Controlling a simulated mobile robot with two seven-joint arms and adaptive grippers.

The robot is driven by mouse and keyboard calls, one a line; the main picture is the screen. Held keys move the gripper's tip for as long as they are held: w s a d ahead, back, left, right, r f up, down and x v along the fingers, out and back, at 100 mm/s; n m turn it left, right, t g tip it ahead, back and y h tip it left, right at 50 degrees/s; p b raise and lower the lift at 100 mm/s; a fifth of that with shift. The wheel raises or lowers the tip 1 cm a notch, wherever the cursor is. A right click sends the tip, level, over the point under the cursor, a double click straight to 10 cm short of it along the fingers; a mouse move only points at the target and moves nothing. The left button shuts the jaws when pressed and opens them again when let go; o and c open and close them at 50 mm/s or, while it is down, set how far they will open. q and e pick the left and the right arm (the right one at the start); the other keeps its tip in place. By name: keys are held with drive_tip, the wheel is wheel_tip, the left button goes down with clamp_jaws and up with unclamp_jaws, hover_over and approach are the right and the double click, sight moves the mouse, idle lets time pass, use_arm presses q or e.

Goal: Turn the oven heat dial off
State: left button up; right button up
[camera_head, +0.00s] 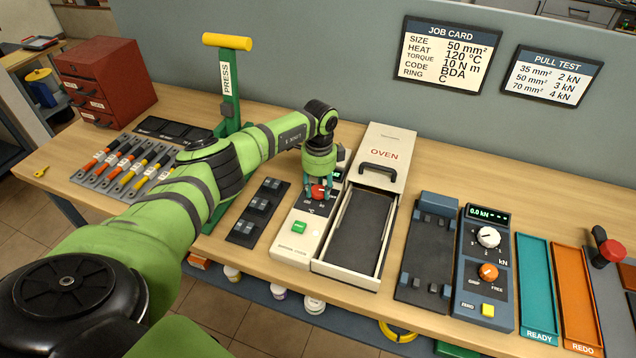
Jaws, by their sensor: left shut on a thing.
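The white oven (382,146) stands on the bench, with a black handle on its front block and an open-topped tray with a dark floor (354,231) in front of it. Its control panel (291,247) is to the left of the tray, with a green button (299,227) near the front and a red dial (317,195) further back. My left gripper (319,189) points down over the panel and is shut on the red dial. The fingers partly hide the dial, so its pointer position cannot be read. The small display behind is mostly covered by the gripper. My right gripper is not in view.
A pull tester (487,299) with a white and an orange knob stands to the right, beside a teal READY tray (536,276) and an orange REDO tray (577,295). A green press (229,92) with a yellow handle stands behind my left arm. A tool rack (92,178) is at left.

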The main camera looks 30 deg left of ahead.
sight(322, 190)
use_arm(q)
drive_tip(key=shift+d+f+n, duration=0.15)
drive_tip(key=shift+d+n, duration=0.25)
drive_tip(key=o, duration=1.1)
drive_tip(key=shift+o, duration=0.2)
drive_tip(key=shift+w, duration=0.15)
drive_tip(key=shift+a+r, duration=0.2)
drive_tip(key=shift+r, duration=0.45)
wheel_tip(322, 190, up, 11)
drive_tip(key=shift+d, duration=0.2)
